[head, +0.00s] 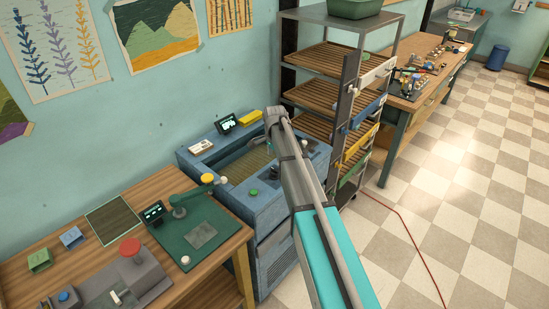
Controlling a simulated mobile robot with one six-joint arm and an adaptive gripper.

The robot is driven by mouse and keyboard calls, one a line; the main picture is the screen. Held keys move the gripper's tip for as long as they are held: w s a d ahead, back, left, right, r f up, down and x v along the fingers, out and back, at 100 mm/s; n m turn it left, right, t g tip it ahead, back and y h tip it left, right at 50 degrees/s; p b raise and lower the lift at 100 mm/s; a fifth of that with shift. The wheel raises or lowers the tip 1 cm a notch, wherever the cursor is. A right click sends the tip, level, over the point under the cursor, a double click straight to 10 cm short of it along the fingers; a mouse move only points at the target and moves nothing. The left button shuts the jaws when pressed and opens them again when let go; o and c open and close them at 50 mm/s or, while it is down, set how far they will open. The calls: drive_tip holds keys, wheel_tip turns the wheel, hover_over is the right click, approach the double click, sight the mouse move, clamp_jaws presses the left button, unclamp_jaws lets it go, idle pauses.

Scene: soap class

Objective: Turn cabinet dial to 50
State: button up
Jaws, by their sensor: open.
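The blue cabinet (267,229) stands against the wall, with an open basin (237,165) in its top. A small lit display (226,124) sits at its back edge, too small to read. A green knob (253,192) is on the near part of its top, and a dark round part (310,145) is on its right side. I cannot tell which of these is the dial, or its setting. My arm reaches up from the lower right and crosses over the cabinet's right part, hiding some of it.
A wooden bench (190,290) with a green board (204,237) and a grey red-knobbed device (128,272) stands at left. A slatted rack (325,55) stands right behind the cabinet. A red cable (405,222) lies on the otherwise open tiled floor at right.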

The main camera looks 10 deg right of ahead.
sight(274, 169)
wheel_tip(274, 169, up, 7)
drive_tip(key=p, duration=0.6)
drive_tip(key=shift+f, duration=0.1)
idle(0.6)
drive_tip(key=s+f+n+b, duration=0.2)
drive_tip(key=s+n, duration=0.5)
drive_tip(key=s, duration=0.7)
drive_tip(key=s+a+f+n+b, duration=0.1)
drive_tip(key=s+f+n+b, duration=0.2)
drive_tip(key=s+n, duration=0.4)
drive_tip(key=s, duration=0.8)
drive_tip(key=shift+a+f+n, duration=0.25)
drive_tip(key=shift+f+n, duration=0.05)
drive_tip(key=shift+f, duration=0.05)
